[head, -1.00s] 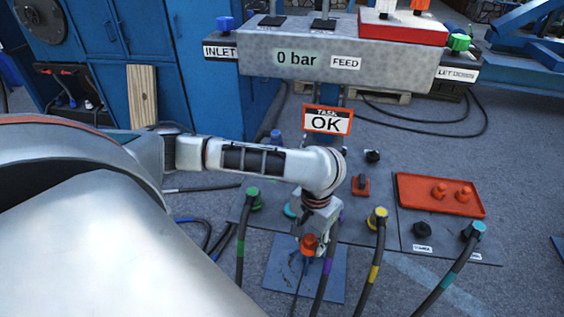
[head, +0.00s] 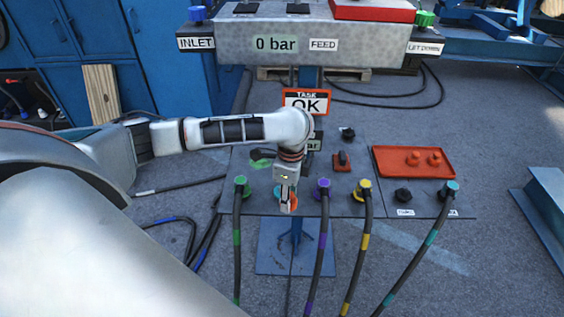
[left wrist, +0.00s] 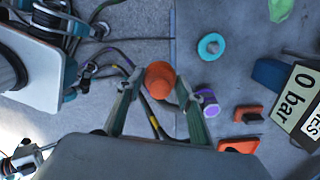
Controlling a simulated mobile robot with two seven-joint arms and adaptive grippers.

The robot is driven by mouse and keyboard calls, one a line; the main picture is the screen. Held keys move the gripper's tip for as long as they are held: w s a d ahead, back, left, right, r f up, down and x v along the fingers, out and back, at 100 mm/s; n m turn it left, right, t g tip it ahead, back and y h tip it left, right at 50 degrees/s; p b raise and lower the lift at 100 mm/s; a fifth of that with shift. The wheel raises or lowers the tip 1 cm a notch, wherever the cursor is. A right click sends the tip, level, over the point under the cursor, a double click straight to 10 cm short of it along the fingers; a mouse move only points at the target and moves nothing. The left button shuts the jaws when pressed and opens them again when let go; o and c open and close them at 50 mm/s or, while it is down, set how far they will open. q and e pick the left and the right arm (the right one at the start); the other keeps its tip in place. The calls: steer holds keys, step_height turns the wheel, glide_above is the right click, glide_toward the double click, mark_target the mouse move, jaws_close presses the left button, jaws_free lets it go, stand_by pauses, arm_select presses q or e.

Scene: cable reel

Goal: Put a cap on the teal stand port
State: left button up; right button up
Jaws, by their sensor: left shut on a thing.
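My left gripper (head: 287,204) is shut on an orange cap (left wrist: 160,80), which shows between its fingertips in the left wrist view. In the head view the gripper hangs over the front of the stand's panel and hides part of the cap. The teal port (left wrist: 211,46) is a teal ring with a grey centre in the left wrist view, up and to the right of the cap. No cap is on it, and the held cap appears apart from it. In the head view the port is mostly behind the gripper. My right gripper is in neither view.
Hoses with green (head: 241,186), purple (head: 323,187), yellow (head: 364,188) and teal (head: 451,188) ends stand along the panel beside the gripper. A red tray (head: 390,172) at the right holds two orange caps (head: 413,158). A sign (head: 306,101) stands behind the arm.

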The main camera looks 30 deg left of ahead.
arm_select(q)
steer(key=w+a+r+m+p, duration=0.1)
steer(key=w+a+m, duration=0.35)
steer(key=m, duration=0.65)
steer(key=w+a+m, duration=0.4)
steer(key=w+m, duration=0.1)
steer(key=m, duration=0.6)
steer(key=f+b, duration=0.5)
steer(key=shift+s+d, duration=0.1)
steer(key=shift+s, duration=0.2)
steer(key=shift+f+b, duration=0.3)
steer(key=shift+f, duration=0.15)
steer(key=shift+f+b, duration=0.45)
steer(key=shift+f, duration=0.25)
steer(key=shift+w+f, duration=0.1)
steer(key=shift+f, duration=0.4)
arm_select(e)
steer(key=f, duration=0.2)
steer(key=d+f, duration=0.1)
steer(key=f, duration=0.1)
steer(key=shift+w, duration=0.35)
